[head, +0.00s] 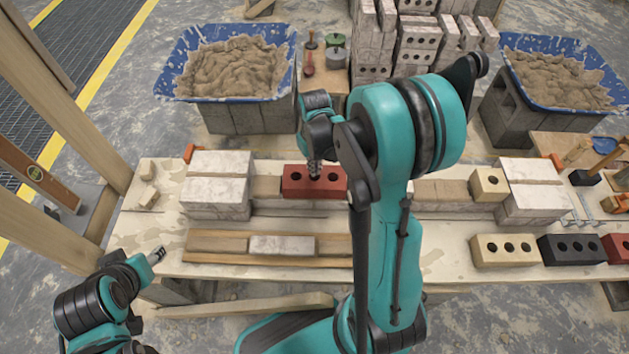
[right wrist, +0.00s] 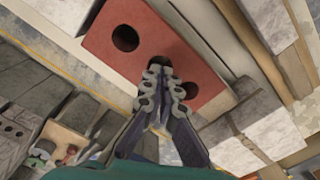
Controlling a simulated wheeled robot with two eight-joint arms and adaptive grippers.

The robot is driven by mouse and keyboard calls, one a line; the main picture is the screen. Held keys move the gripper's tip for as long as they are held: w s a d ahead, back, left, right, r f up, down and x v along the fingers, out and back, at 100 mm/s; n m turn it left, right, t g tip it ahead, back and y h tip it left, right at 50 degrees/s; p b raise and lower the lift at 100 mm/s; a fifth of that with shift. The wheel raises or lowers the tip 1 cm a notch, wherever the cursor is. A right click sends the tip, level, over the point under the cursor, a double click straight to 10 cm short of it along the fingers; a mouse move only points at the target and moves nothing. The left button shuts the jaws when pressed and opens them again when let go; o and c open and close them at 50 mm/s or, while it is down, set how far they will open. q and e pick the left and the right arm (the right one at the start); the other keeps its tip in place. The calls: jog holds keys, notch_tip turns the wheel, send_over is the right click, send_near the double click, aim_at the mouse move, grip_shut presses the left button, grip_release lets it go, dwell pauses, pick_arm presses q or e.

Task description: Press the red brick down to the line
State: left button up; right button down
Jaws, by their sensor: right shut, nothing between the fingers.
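The red brick (head: 297,181) has round holes in its top. It sits in the low wall on the bench, left of the middle, in the head view. My right gripper (head: 314,172) is shut and empty, with its fingertips at the brick's top near the middle hole. In the right wrist view the red brick (right wrist: 190,62) fills the middle and the shut fingertips (right wrist: 158,72) overlap its middle hole. I cannot tell whether they touch it. My left gripper (head: 156,256) is at the lower left, away from the wall, too small to read. I cannot make out the line.
White block stacks (head: 217,184) and (head: 532,190) stand at both ends of the wall. A tan brick (head: 489,184) sits on the wall's right part. Several loose bricks lie at the front right. Blue mortar tubs (head: 187,62) and (head: 540,45) stand behind the bench.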

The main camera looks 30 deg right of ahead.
pick_arm(q)
jog(key=shift+f+b, duration=0.95)
jog(key=shift+f, duration=0.05)
pick_arm(e)
jog(key=shift+s+f, duration=0.1)
jog(key=shift+f, duration=1)
pick_arm(q)
jog(key=shift+r, duration=0.1)
pick_arm(e)
jog(key=shift+r+p, duration=1.95)
jog(key=shift+r, duration=0.6)
pick_arm(q)
notch_tip(320, 180, up, 4)
jog(key=shift+f, duration=0.15)
pick_arm(e)
jog(key=s+a+r+t, duration=0.7)
jog(key=s+a+r, duration=0.3)
jog(key=r, duration=0.3)
jog(key=shift+s+a+r, duration=0.25)
jog(key=shift+s+a, duration=0.05)
jog(key=shift+s, duration=0.15)
pick_arm(q)
jog(key=shift+c, duration=0.4)
